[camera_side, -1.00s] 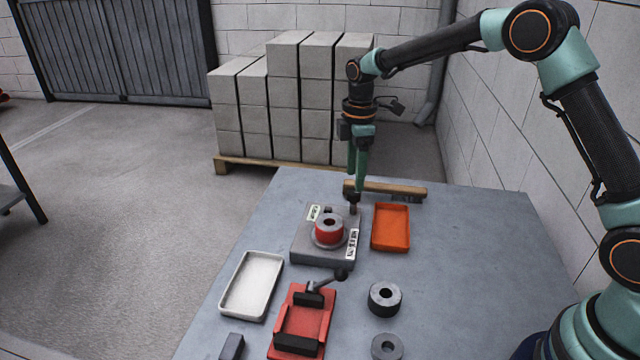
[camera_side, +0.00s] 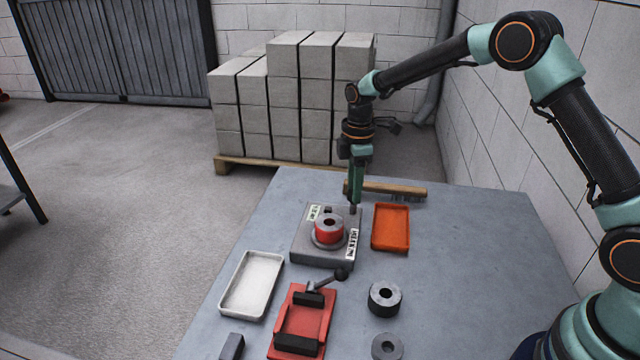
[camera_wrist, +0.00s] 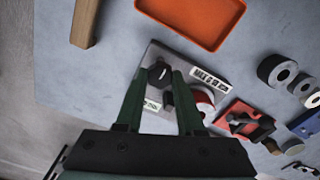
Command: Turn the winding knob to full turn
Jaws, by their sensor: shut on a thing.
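The dark winding knob (camera_wrist: 160,73) sits at a corner of a grey base plate (camera_side: 318,255). My gripper (camera_wrist: 160,78) is shut on the knob, with one green finger on each side of it in the wrist view. In the side view my gripper (camera_side: 354,206) points straight down at the plate's back right corner, and its fingertips largely hide the knob. A red and grey ring-shaped part (camera_side: 329,231) stands in the middle of the plate, with a small dark post (camera_side: 328,209) behind it.
An orange tray (camera_side: 390,228) lies right of the plate, and a wooden bar (camera_side: 405,190) lies behind. A white tray (camera_side: 251,285), a red clamp fixture (camera_side: 302,320) with a lever and two dark rings (camera_side: 385,299) are in front. The table's right side is clear.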

